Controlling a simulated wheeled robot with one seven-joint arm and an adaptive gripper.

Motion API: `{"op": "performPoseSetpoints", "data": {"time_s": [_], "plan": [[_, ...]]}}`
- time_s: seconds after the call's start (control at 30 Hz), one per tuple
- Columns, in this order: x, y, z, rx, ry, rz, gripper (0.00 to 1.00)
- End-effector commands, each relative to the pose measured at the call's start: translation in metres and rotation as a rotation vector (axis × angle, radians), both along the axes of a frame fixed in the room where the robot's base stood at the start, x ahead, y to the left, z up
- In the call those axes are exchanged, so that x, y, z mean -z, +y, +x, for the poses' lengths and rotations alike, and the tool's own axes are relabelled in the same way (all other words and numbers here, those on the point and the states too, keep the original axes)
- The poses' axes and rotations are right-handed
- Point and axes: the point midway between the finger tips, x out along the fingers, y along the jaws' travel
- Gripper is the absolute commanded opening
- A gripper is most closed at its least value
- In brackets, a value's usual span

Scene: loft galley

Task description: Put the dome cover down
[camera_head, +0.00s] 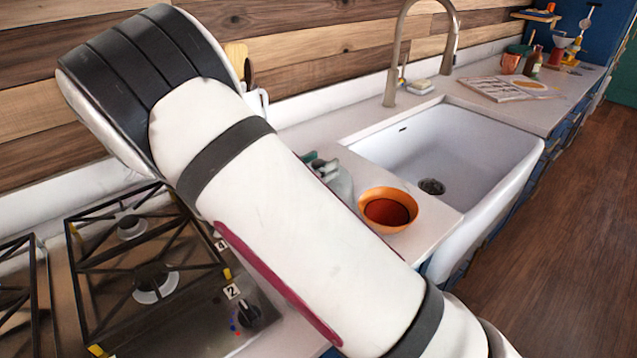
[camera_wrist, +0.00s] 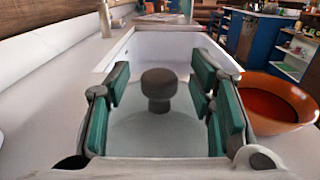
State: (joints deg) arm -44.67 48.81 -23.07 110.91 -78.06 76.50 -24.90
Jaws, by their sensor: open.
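The dome cover (camera_wrist: 155,135) is a pale grey, see-through-looking dome with a dark round knob (camera_wrist: 159,84) on top. It appears to stand upright on the counter beside the sink. In the head view, part of a grey dome (camera_head: 341,184) shows behind my arm; the rest is hidden. My gripper (camera_wrist: 162,80) is open, with green pads left and right of the knob and clear gaps on both sides. In the head view my arm hides most of the gripper.
An orange bowl (camera_head: 388,209) with reddish-brown contents stands close to the dome's right; it also shows in the wrist view (camera_wrist: 277,101). The white sink (camera_head: 480,140) lies beyond. A gas hob (camera_head: 150,270) is at left. A tall faucet (camera_head: 398,60) rises behind the sink.

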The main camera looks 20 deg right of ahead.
Motion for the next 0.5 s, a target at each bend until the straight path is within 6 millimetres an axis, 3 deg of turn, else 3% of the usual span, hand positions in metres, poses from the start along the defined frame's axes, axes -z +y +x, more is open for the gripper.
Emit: {"op": "performPoseSetpoints", "data": {"time_s": [0.23,0.43,0.5], "plan": [[0.0002,-0.002,0.0012,-0.001,0.0,0.0,0.47],[0.0002,-0.0018,0.0011,-0.001,0.0,0.001,0.02],[0.0002,-0.0017,0.0011,-0.001,0.0,0.001,0.0]]}}
